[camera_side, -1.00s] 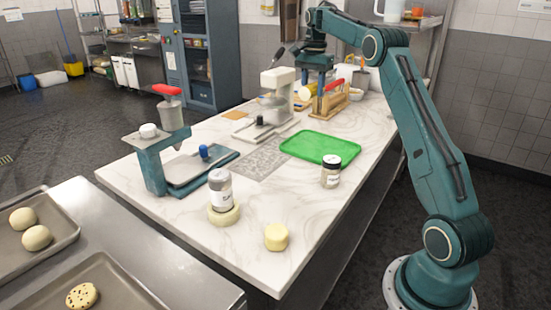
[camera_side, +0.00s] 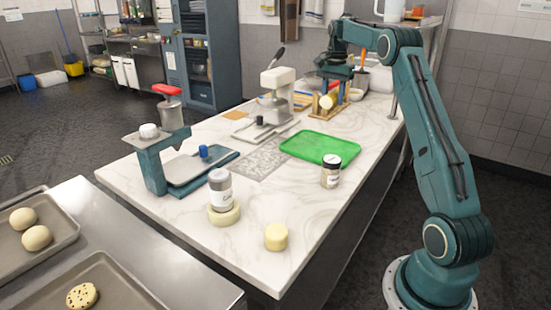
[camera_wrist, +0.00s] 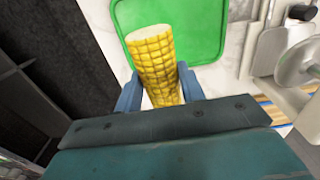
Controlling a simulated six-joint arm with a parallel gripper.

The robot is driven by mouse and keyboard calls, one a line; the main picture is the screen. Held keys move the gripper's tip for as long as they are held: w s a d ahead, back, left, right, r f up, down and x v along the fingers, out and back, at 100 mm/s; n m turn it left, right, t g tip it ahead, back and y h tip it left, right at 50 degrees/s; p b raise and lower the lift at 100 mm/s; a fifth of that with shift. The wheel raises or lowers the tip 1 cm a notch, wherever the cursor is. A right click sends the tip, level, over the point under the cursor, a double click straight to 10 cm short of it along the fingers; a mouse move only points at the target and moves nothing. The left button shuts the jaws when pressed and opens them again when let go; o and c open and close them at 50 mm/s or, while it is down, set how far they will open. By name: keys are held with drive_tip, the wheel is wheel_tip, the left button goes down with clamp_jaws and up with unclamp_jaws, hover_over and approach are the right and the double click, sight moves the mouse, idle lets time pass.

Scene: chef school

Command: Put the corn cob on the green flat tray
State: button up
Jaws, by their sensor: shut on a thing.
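The yellow corn cob (camera_wrist: 150,60) is held between the two blue fingers of my gripper (camera_wrist: 159,88), pointing away from the wrist. In the side view the cob's end (camera_side: 329,100) shows below my gripper (camera_side: 341,84), near the wooden rack at the back of the counter. The flat green tray (camera_side: 320,147) lies empty on the marble counter, nearer the side camera than the cob. In the wrist view the tray (camera_wrist: 203,38) shows beyond the cob, whose far end overlaps it in the picture. The cob's near end is hidden by my gripper.
A wooden rack (camera_side: 317,108) stands by my gripper. A white press (camera_side: 277,92) is left of it. A labelled jar (camera_side: 331,171) stands close to the tray's front right. A blue-green press (camera_side: 158,165) and a yellow round piece (camera_side: 276,237) are farther forward.

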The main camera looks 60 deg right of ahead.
sight(328, 149)
wheel_tip(328, 149, down, 16)
drive_tip(key=shift+f, duration=0.1)
idle(0.8)
drive_tip(key=shift+f, duration=0.15)
drive_tip(key=o, duration=1)
drive_tip(key=shift+o, duration=0.2)
wheel_tip(328, 149, up, 12)
idle(0.6)
